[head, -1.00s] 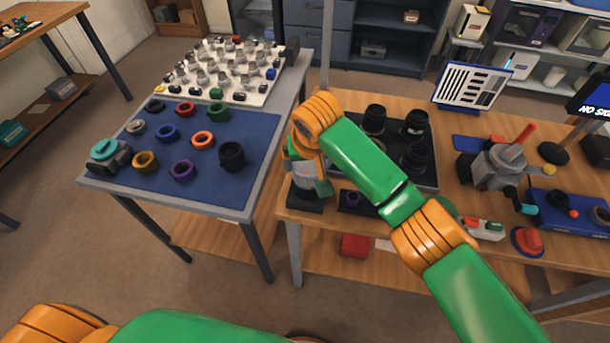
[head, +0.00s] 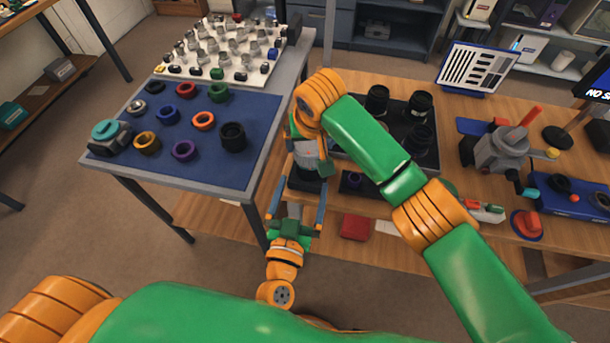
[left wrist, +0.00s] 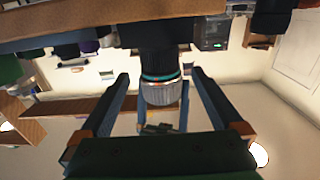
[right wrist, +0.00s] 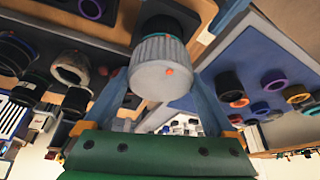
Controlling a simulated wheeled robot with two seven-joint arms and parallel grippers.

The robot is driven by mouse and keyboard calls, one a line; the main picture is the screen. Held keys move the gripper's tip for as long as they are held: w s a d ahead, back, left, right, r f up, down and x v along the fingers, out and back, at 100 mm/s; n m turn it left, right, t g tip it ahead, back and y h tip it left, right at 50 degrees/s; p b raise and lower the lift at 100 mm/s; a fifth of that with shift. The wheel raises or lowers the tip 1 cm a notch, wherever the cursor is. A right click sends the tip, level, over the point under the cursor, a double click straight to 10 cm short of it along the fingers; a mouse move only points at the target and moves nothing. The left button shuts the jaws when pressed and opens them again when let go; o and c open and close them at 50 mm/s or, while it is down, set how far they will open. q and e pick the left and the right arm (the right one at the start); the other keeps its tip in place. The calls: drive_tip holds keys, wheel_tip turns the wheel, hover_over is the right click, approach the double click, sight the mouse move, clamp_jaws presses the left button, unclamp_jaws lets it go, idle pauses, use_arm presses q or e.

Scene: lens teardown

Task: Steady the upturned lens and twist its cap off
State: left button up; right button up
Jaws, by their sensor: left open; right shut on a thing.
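The upturned lens stands on a dark stand (head: 306,183) at the near left corner of the wooden bench. In the head view the right hand partly hides the lens. The left wrist view shows the lens's dark barrel (left wrist: 159,62), a teal ring and a silver ribbed part. The left wrist view shows the fingers apart (left wrist: 163,88).
A blue mat (head: 215,165) with several coloured rings lies on the left table, beside a white board (head: 235,65) of small parts. A black tray (head: 430,165) with dark lenses is right of the lens. A grey clamp device (head: 500,150) stands further right.

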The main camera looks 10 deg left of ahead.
sight(310, 162)
use_arm(q)
drive_tip(key=w, duration=0.8)
drive_tip(key=shift+f, duration=0.1)
clamp_jaws()
use_arm(e)
drive_tip(key=shift+n, duration=0.4)
drive_tip(key=shift+r, duration=0.3)
drive_tip(key=shift+r, duration=0.35)
drive_tip(key=shift+r, duration=0.35)
